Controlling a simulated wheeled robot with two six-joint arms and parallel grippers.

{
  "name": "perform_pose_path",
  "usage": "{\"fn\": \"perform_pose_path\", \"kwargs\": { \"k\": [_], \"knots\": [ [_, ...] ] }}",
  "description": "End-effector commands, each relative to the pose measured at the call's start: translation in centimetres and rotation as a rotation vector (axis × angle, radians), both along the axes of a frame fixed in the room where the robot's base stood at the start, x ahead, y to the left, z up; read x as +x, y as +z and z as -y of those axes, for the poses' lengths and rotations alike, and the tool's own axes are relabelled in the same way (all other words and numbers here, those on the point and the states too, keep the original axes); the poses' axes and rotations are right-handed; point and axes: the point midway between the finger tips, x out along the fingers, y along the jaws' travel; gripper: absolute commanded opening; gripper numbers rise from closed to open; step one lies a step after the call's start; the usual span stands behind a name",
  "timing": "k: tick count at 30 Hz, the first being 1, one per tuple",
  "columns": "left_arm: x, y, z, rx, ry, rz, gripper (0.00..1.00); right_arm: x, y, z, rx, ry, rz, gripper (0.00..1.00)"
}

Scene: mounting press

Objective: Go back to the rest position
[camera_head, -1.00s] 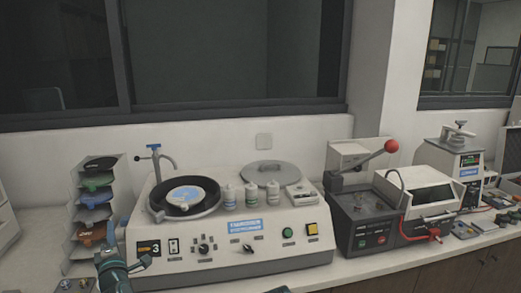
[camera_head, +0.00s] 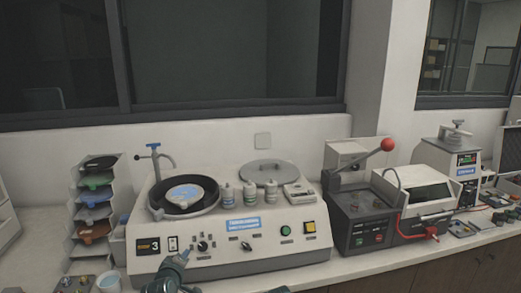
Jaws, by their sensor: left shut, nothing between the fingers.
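My left gripper (camera_head: 181,257) is low in the view, in front of the left part of the polishing machine's front panel (camera_head: 258,262). Its slim fingers point up and are shut with nothing between them. Its dark teal wrist runs off the bottom edge. The gripper overlaps the panel in the picture; I cannot tell how far apart they are. A small dark teal piece at the bottom edge, right of it, seems to be part of my own body. My right gripper does not show.
A rack of coloured discs (camera_head: 94,205) and a pale cup (camera_head: 109,281) stand at left. The mounting press with a red-knobbed lever (camera_head: 387,145) stands right of the polisher. A white machine (camera_head: 447,165) and small parts are farther right. Windows are behind.

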Motion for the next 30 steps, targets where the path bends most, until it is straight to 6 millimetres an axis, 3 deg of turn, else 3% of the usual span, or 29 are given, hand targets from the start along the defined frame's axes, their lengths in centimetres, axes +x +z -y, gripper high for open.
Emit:
{"fn": "perform_pose_path", "kwargs": {
  "k": [1, 3, 6, 10, 15, 18, 22, 30],
  "knots": [
    [-0.6, -1.9, 3.2, 0.069, -0.096, -0.095, 0.0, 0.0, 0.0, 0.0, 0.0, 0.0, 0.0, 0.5],
    [-2.4, -4.8, 7.1, 0.184, -0.24, -0.241, 0.0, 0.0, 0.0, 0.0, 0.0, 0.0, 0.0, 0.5],
    [-6.0, -8.6, 11.7, 0.356, -0.456, -0.448, 0.0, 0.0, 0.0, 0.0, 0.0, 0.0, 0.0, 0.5],
    [-11.8, -12.1, 15.5, 0.565, -0.726, -0.692, 0.0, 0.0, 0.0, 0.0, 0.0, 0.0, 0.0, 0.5],
    [-18.5, -13.8, 17.3, 0.763, -0.999, -0.936, 0.0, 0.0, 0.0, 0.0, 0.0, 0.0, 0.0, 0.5],
    [-21.0, -14.0, 17.5, 0.831, -1.099, -1.029, 0.0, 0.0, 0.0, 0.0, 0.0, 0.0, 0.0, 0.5],
    [-22.6, -13.9, 17.5, 0.872, -1.165, -1.093, 0.0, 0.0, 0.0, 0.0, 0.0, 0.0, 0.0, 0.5],
    [-23.0, -13.9, 17.5, 0.879, -1.179, -1.108, 0.0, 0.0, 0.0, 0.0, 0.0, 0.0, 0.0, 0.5]
  ]
}}
